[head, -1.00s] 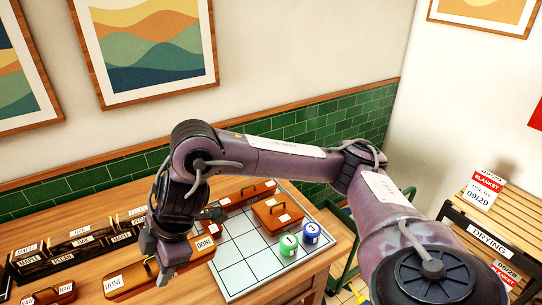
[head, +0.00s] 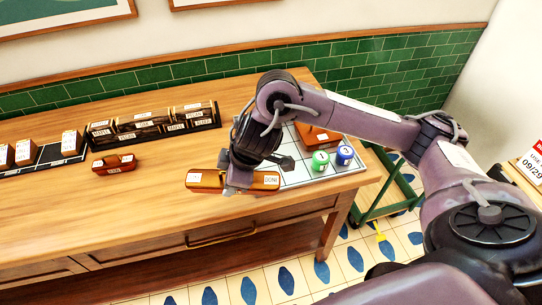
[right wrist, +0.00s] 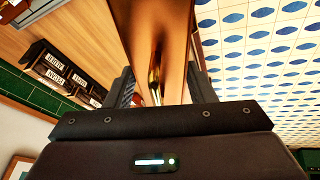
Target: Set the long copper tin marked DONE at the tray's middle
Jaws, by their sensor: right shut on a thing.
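The long copper tin marked DONE (head: 205,181) is in my right gripper (head: 238,188), near the table's front edge, just left of the tray. In the right wrist view the tin's copper face (right wrist: 175,35) fills the space ahead, with its handle (right wrist: 155,85) between my gripper's fingers (right wrist: 160,88). I cannot tell exactly how high it is above the table. The tray (head: 296,178) is pale with a dark grid; my right arm hides part of its left and middle. My left gripper is not in view.
On the tray stand an orange tin (head: 313,134) at the back, a green cylinder (head: 320,161) and a blue cylinder (head: 345,155) at the right. A small red-brown tin (head: 113,164) and a dark labelled rack (head: 150,128) are left. A green cart (head: 390,200) stands right of the table.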

